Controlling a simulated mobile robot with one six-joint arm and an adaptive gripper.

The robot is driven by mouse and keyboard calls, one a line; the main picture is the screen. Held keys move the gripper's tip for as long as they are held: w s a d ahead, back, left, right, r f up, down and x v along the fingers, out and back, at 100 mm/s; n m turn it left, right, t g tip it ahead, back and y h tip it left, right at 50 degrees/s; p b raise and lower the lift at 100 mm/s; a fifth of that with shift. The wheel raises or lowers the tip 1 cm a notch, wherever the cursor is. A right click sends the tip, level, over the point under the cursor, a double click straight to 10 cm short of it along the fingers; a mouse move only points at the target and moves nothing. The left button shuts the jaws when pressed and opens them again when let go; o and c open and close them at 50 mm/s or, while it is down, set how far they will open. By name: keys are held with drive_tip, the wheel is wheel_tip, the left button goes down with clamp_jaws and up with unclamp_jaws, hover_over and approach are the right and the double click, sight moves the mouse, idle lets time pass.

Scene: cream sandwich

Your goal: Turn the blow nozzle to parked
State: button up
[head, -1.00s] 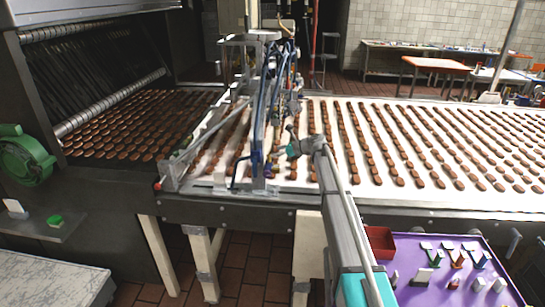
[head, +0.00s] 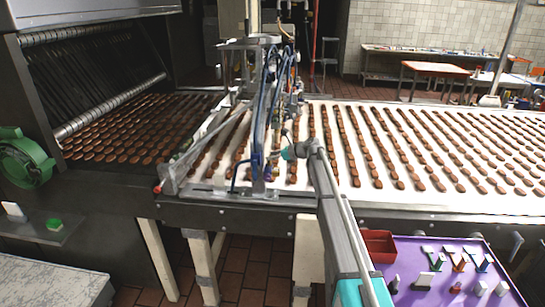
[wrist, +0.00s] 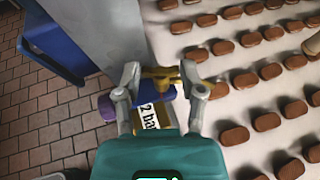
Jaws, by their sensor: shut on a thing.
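The blow nozzle, a brass-coloured piece (wrist: 165,73), shows in the wrist view between my fingers, beside the white belt. A blue part and a label reading "2 bar" (wrist: 153,115) lie just below it, with a purple knob (wrist: 107,108) to the left. My gripper (wrist: 160,80) is shut on the brass piece, one grey finger on each side. In the head view my gripper (head: 287,153) reaches the front of the hose-covered frame (head: 262,110). The nozzle is too small and covered there for me to tell its angle.
Rows of brown biscuits (head: 380,150) lie on the white belt (head: 450,197) right of the frame. A purple tray (head: 415,250) with a red bin (head: 378,245) and small coloured items stands at the lower right. Blue hoses hang close to my gripper.

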drive_tip(key=shift+c, duration=0.6)
drive_tip(key=shift+w+n+g, duration=0.3)
drive_tip(key=shift+n+g, duration=0.5)
drive_tip(key=shift+g, duration=0.1)
drive_tip(key=shift+n+g, duration=1)
drive_tip(key=shift+g, duration=0.2)
drive_tip(key=shift+y, duration=0.3)
drive_tip(key=o, duration=1.1)
drive_tip(key=shift+o, duration=0.2)
drive_tip(key=shift+s+m+t, duration=0.2)
drive_tip(key=shift+m+t, duration=0.2)
drive_tip(key=shift+t, duration=0.1)
